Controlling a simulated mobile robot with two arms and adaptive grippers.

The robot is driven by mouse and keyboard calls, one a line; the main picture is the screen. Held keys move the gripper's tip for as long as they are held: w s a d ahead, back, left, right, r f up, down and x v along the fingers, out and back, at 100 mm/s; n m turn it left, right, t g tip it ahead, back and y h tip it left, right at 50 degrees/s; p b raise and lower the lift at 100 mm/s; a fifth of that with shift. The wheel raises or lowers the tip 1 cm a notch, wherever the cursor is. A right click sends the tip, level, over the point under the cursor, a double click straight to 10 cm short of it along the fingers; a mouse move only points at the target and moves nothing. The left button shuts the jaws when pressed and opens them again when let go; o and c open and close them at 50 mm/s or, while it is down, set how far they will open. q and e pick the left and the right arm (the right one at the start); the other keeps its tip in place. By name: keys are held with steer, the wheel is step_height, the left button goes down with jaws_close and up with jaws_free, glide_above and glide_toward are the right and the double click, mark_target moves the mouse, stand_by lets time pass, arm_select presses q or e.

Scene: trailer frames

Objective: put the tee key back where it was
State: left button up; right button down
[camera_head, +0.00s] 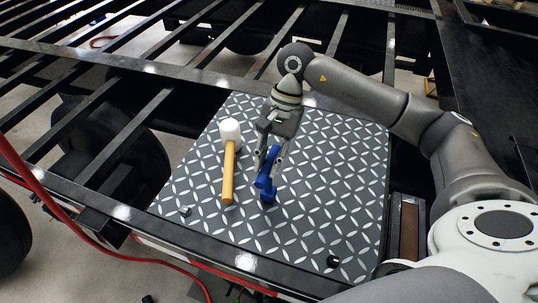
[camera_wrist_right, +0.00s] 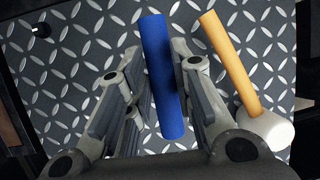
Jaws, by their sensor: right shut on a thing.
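The blue tee key (camera_head: 266,188) is in my right gripper (camera_head: 271,160), over the middle of the diamond-patterned metal plate (camera_head: 340,150). In the right wrist view the blue bar of the key (camera_wrist_right: 157,45) runs between the two fingers of the right gripper (camera_wrist_right: 160,105) and sticks out past them. The gripper is shut on it. The fingers and hand hide part of the key, and I cannot tell whether it touches the plate. My left gripper is not in view.
A mallet with a white head (camera_head: 230,131) and a yellow handle (camera_head: 228,175) lies on the plate left of the key. A small dark round fitting (camera_head: 333,261) is near the plate's front right. Black trailer beams (camera_head: 130,135) surround the plate. A red hose (camera_head: 50,205) hangs at left.

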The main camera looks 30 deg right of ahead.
steer(key=shift+f, duration=0.3)
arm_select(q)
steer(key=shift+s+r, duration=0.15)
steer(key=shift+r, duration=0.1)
arm_select(e)
steer(key=shift+f+b, duration=0.25)
steer(key=shift+b, duration=0.1)
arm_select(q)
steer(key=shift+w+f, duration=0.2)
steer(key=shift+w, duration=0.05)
arm_select(e)
steer(key=c, duration=1.3)
jaws_free()
steer(key=shift+r, duration=0.1)
steer(key=shift+o, duration=0.2)
